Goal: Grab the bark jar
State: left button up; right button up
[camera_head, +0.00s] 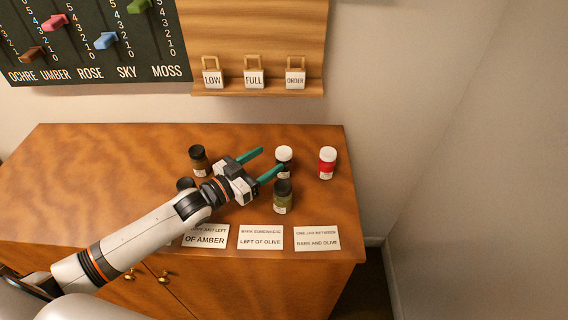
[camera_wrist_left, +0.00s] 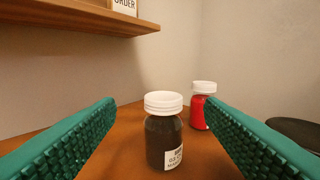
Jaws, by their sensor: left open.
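My left gripper (camera_head: 272,159) is open, with its teal fingers stretched over the table. A dark jar with a white lid (camera_head: 284,153) stands upright just ahead of the fingertips. In the left wrist view this dark jar (camera_wrist_left: 164,140) shows in the gap between the fingers, with nothing gripped. A dark jar with a black lid (camera_head: 199,158) stands to the left. Another black-lidded jar (camera_head: 185,183) is partly hidden by my arm. An olive-green jar with a black lid (camera_head: 283,199) stands in front. I cannot read which jar is labelled bark. My right gripper is out of view.
A red jar with a white lid (camera_head: 327,163) stands to the right. Cards along the front edge read "bark somewhere left of olive" (camera_head: 261,238), "one jar between bark and olive" (camera_head: 317,239) and, partly covered, "left of amber" (camera_head: 205,237). A wooden shelf (camera_head: 258,88) hangs behind.

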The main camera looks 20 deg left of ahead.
aim_at(289, 148)
pick_arm(q)
jog(key=p+x, duration=0.1)
jog(key=x, duration=0.7)
jog(key=shift+d+f, duration=0.1)
jog(key=shift+d, duration=0.15)
jog(key=c, duration=1.1)
